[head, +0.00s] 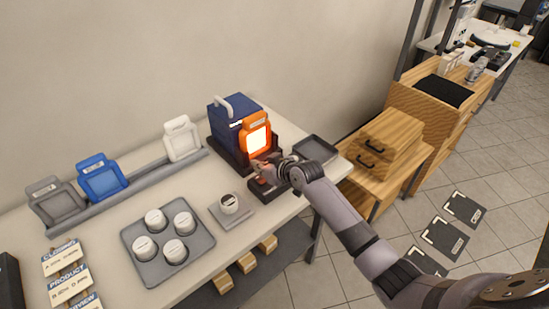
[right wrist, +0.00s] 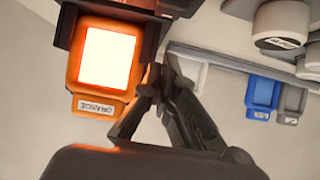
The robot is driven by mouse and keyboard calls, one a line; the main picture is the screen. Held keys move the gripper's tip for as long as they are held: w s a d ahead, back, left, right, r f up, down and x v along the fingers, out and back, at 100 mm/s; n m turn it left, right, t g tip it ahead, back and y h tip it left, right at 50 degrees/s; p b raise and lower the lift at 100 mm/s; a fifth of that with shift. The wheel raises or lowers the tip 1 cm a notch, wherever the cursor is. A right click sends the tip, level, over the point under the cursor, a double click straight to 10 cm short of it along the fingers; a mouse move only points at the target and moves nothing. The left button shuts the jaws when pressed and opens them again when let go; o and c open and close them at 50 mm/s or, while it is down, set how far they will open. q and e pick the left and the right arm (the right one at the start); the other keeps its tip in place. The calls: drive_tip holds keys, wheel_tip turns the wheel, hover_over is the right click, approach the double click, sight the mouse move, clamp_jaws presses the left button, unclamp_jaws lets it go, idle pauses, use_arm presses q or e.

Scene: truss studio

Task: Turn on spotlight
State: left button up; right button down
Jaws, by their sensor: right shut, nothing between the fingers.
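The spotlight (head: 222,122) is a dark blue box with a grey handle, standing at the back right of the white table. An orange filter frame (head: 243,141) sits on its front, and its window glows bright. In the right wrist view the frame (right wrist: 75,72) carries a label reading ORANGE. A dark control box (head: 262,190) with a bit of red lies in front of the spotlight, partly hidden by my right arm. My right gripper (head: 262,166) is shut and empty, just in front of the lamp and above the control box. My left gripper is out of view.
A rack (head: 150,176) holds grey, blue and white frames. An empty dark tray (head: 316,150) lies right of the spotlight. Wooden drawers (head: 385,140) stand beyond the table's right edge.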

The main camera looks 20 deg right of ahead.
drive_tip(key=shift+b+v, duration=0.65)
drive_tip(key=shift+v, duration=0.35)
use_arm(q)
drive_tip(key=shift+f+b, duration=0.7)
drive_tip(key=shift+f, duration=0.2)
use_arm(e)
drive_tip(key=s+d+r, duration=0.2)
drive_tip(key=s+r, duration=0.3)
drive_tip(key=r, duration=0.1)
drive_tip(key=shift+s, duration=0.1)
